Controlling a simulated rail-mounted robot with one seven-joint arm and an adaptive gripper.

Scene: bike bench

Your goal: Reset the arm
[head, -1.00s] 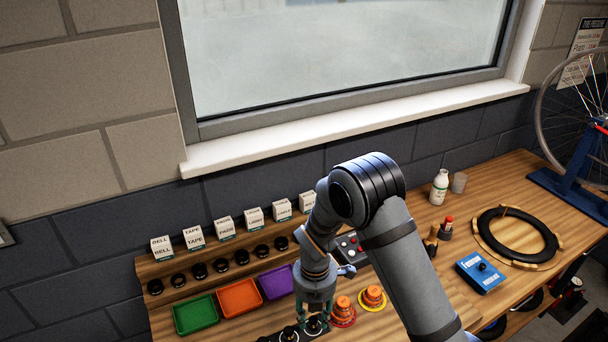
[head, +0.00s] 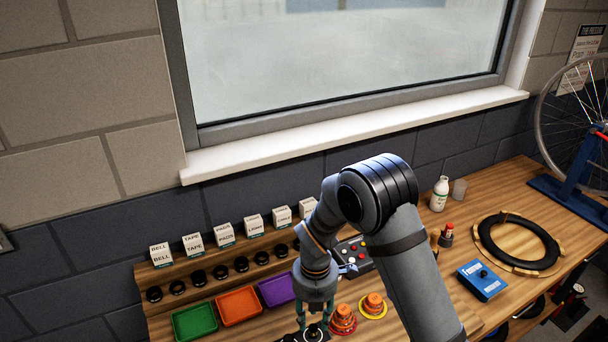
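My gripper (head: 315,318) points down at the lower middle of the head view, over the front of the wooden bench (head: 400,318). Its two fingers show on either side of a black round piece with a white ring (head: 314,334). The fingertips run close to the picture's bottom edge, and I cannot tell whether they touch the piece. My arm rises from the gripper and bends over to the right, hiding part of the bench behind it.
Green (head: 195,322), orange (head: 239,306) and purple (head: 277,291) trays lie left of the gripper. Orange stacked pieces (head: 343,318) stand close on its right. Behind are a button box (head: 356,254) and a shelf of labelled boxes (head: 223,234). A tyre (head: 518,243) and blue box (head: 482,281) lie right.

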